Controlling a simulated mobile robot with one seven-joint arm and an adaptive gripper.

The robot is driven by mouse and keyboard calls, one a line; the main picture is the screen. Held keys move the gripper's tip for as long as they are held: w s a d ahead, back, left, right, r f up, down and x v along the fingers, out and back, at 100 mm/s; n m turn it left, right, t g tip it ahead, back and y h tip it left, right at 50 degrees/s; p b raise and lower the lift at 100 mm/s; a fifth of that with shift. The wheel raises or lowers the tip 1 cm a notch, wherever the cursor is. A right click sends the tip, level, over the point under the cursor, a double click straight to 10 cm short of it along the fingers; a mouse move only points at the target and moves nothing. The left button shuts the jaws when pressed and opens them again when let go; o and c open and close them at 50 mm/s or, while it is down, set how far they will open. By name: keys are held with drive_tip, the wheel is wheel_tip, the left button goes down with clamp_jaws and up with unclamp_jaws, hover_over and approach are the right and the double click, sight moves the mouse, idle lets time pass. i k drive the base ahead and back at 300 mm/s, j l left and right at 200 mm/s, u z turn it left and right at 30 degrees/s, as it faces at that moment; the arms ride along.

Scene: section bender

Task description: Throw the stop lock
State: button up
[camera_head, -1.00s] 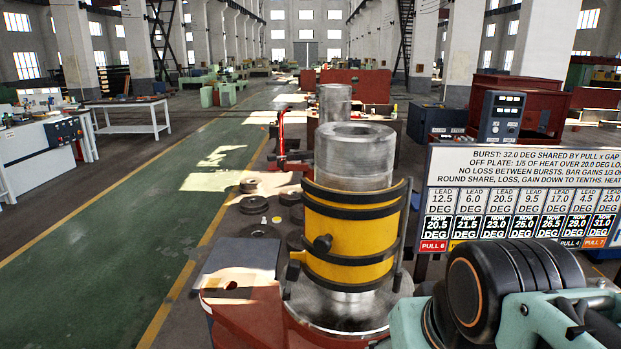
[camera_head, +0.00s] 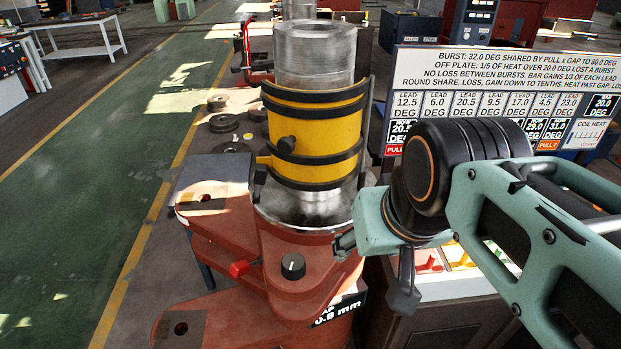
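A small lever with a red knob (camera_head: 240,268) sticks out to the left on the front of the red machine base (camera_head: 215,235). A dark round dial (camera_head: 293,266) with a pale mark sits just right of it. No label names the stop lock, so I cannot tell for sure which part it is. A gap plate (camera_head: 338,310) below the dial reads 0.8 mm. My gripper (camera_head: 374,270) is right of the dial, apart from the lever, its dark fingertips spread and nothing seen between them. The arm hides part of the area behind it.
A steel column (camera_head: 314,55) with a yellow black-banded collar (camera_head: 315,135) stands on the base. A sign board (camera_head: 480,68) with heat figures stands behind my arm. Coloured buttons (camera_head: 428,260) sit on a panel below it. The space left of the lever is clear.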

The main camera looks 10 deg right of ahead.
sight(239, 269)
drive_tip(key=k+l+u, duration=0.3)
drive_tip(key=k+l, duration=0.15)
drive_tip(key=k, duration=0.25)
drive_tip(key=k+j+z, duration=0.2)
drive_tip(key=j, duration=0.2)
drive_tip(key=k+j+z, duration=0.2)
drive_tip(key=k+j, duration=0.1)
drive_tip(key=j, duration=0.05)
